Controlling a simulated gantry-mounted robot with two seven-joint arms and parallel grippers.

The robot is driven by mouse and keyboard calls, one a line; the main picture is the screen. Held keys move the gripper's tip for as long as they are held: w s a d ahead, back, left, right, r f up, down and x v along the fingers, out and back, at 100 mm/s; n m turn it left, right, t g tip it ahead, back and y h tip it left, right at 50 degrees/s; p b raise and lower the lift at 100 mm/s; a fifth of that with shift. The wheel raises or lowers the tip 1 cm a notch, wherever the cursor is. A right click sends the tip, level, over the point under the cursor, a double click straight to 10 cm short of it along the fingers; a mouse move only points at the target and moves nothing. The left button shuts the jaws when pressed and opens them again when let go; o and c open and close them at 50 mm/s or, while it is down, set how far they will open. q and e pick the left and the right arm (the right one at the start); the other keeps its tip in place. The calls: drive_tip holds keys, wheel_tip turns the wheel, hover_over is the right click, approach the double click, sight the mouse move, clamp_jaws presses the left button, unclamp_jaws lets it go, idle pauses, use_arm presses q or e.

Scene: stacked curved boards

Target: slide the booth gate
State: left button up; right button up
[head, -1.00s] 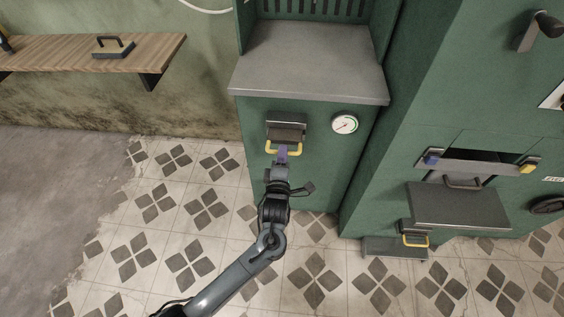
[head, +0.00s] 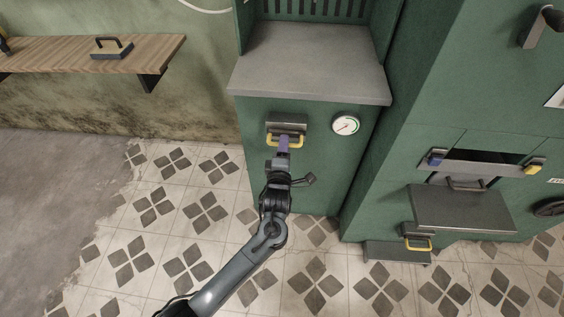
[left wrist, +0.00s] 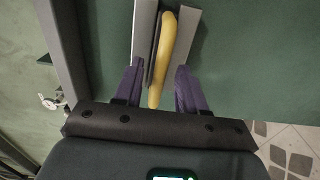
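A yellow handle (head: 272,141) sits under a grey metal hood (head: 287,124) on the front of the green booth cabinet (head: 330,170). My left gripper (head: 284,145) is at this handle and hides its middle in the head view. In the left wrist view, the purple fingers of my left gripper (left wrist: 160,68) are spread, one on each side of the yellow handle (left wrist: 165,48). Gaps show between fingers and handle, so it is not gripped. I cannot tell which panel is the gate. My right gripper is not in view.
A grey ledge (head: 310,65) juts out above the handle, and a round gauge (head: 345,125) is to its right. Another green machine with a tray (head: 460,209) and a second yellow handle (head: 418,245) stands at right. A wooden shelf (head: 90,53) hangs at left. The tiled floor is clear.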

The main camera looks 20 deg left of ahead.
use_arm(q)
drive_tip(key=p+v, duration=0.4)
drive_tip(key=v, duration=0.3)
idle(0.6)
